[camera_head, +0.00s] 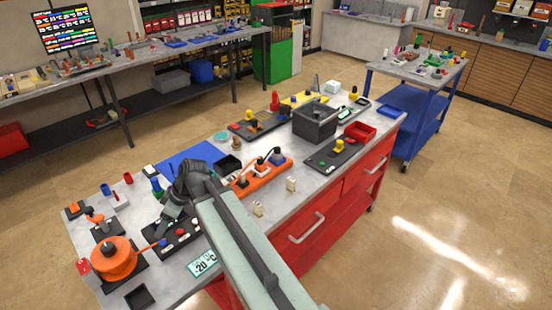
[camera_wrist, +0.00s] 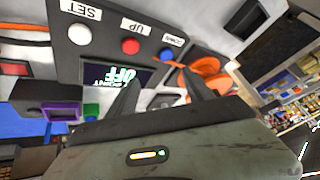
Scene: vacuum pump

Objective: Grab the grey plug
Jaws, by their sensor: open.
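I cannot pick out a grey plug for certain. An orange power strip (camera_head: 268,178) on the red-sided workbench (camera_head: 215,120) carries a few dark, plug-like pieces (camera_head: 276,156), whose exact colour is too small to tell. My gripper (camera_head: 163,222) is left of the strip, above a dark control panel (camera_head: 187,245). In the wrist view my gripper (camera_wrist: 160,78) is open, with its two fingers apart and nothing visible between them. The panel (camera_wrist: 102,45) there has white, red and blue buttons marked SET, UP and DOWN, and a display reading OFF.
An orange reel (camera_head: 113,258) stands at the bench's near left. A blue mat (camera_head: 190,160) lies behind my arm. A dark box (camera_head: 314,122) and a red tray (camera_head: 360,131) are farther right. A blue cart (camera_head: 414,104) stands beyond the bench.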

